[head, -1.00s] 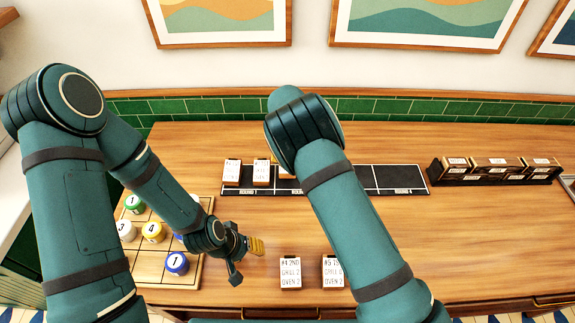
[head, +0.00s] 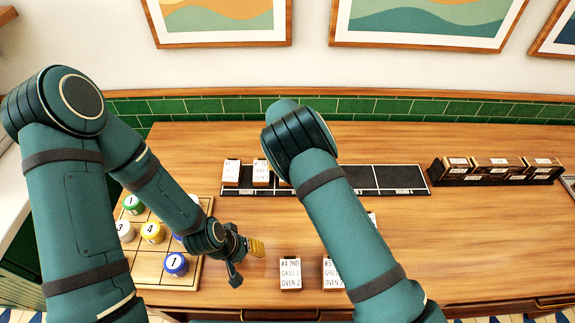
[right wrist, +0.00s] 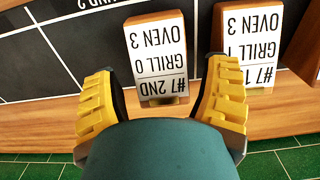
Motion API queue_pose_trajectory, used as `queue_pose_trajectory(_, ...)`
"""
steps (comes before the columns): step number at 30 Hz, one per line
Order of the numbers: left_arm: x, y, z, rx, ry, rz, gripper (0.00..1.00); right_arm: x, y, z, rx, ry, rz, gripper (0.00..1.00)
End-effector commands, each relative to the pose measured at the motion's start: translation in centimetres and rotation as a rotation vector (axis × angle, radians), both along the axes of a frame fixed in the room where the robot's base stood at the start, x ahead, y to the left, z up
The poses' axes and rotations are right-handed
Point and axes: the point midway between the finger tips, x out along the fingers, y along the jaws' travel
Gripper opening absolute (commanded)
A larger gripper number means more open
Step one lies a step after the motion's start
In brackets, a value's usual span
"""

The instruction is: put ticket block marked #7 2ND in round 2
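The ticket block marked #7 2ND (right wrist: 157,58) rests face up on the black rail (right wrist: 35,75), beside the ROUND 2 label and right of a white divider line in the right wrist view. My right gripper (right wrist: 160,100) is open, with one yellow finger on each side of the block and gaps between. In the head view my right arm hides this gripper and most of that block. Another #7 ticket block (right wrist: 248,45) stands just to its right in the wrist view. My left gripper (head: 256,247) is above the counter, apart from any block; its finger opening is unclear.
Two ticket blocks (head: 261,172) stand at the rail's left end; its right part is bare. Ticket blocks #4 2ND (head: 290,273) and #5 (head: 331,273) lie near the front edge. A wooden board with numbered pucks (head: 153,232) is at left, a dark block holder (head: 495,170) at right.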

Motion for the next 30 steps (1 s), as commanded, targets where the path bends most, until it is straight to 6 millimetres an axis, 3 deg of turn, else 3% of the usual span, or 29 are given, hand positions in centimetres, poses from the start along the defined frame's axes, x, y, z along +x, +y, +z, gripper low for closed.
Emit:
queue_pose_trajectory(8, 0.0, 0.0, 0.2, 0.000, 0.000, 0.000, 0.47, 0.1, 0.0, 0.8, 0.002, -0.002, 0.000, 0.75)
queue_pose_trajectory(21, 0.0, 0.0, -0.3, 0.000, 0.000, 0.000, 0.47, 0.1, 0.0, 9.1, 0.003, -0.002, -0.001, 0.75)
queue_pose_trajectory(30, 0.0, 0.0, -0.4, 0.000, -0.001, 0.001, 0.47, 0.1, 0.0, 12.1, 0.000, 0.001, 0.000, 0.75)
